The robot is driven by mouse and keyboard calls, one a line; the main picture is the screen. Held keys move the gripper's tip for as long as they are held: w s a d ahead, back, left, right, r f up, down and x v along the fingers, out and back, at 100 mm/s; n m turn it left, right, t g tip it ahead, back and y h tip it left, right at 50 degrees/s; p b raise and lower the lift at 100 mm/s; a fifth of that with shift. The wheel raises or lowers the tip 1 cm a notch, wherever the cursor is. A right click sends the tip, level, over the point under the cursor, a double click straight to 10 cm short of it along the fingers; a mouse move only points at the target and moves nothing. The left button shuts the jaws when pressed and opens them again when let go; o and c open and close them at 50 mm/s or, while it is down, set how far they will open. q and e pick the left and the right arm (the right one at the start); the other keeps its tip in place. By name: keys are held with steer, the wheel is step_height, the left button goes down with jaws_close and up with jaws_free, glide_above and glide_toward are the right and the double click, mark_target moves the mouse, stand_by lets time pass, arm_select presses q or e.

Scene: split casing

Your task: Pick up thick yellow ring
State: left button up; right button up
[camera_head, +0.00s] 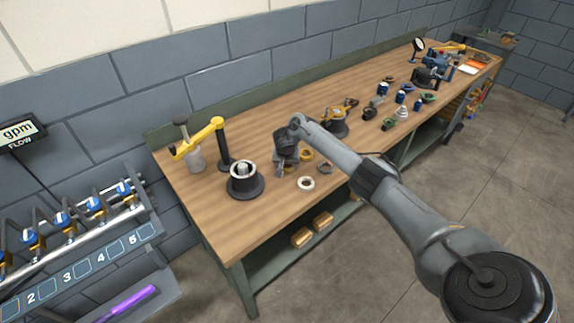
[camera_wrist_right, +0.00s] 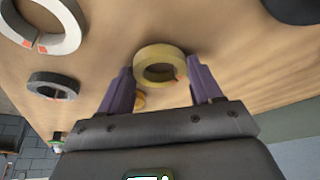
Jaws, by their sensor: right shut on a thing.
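The thick yellow ring (camera_wrist_right: 159,49) sits between the two purple fingers of my right gripper (camera_wrist_right: 160,68) in the right wrist view. The gripper is shut on it, with a finger on either side. In the head view my right gripper (camera_head: 284,170) is low over the bench, and only a bit of yellow shows beside its fingers. I cannot tell whether the ring touches the bench top. Another yellow ring (camera_head: 307,155) lies just right of the gripper. My left gripper is not in view.
A white ring (camera_head: 306,184) and a grey ring (camera_head: 325,168) lie close to the gripper on the wooden bench (camera_head: 250,228). A black flanged base (camera_head: 245,191) stands to the left. A yellow-armed stand (camera_head: 222,145) is behind it. More parts stand farther right.

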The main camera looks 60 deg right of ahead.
steer(key=shift+r, duration=0.7)
step_height(320, 180, up, 3)
steer(key=shift+f+p, duration=0.2)
steer(key=shift+p, duration=0.5)
steer(key=s+d+r+p, duration=0.3)
steer(key=s+r+p, duration=0.6)
steer(key=s+r, duration=0.1)
steer(key=shift+s+d+r, duration=0.15)
steer(key=shift+s+d, duration=0.25)
steer(key=shift+s, duration=0.1)
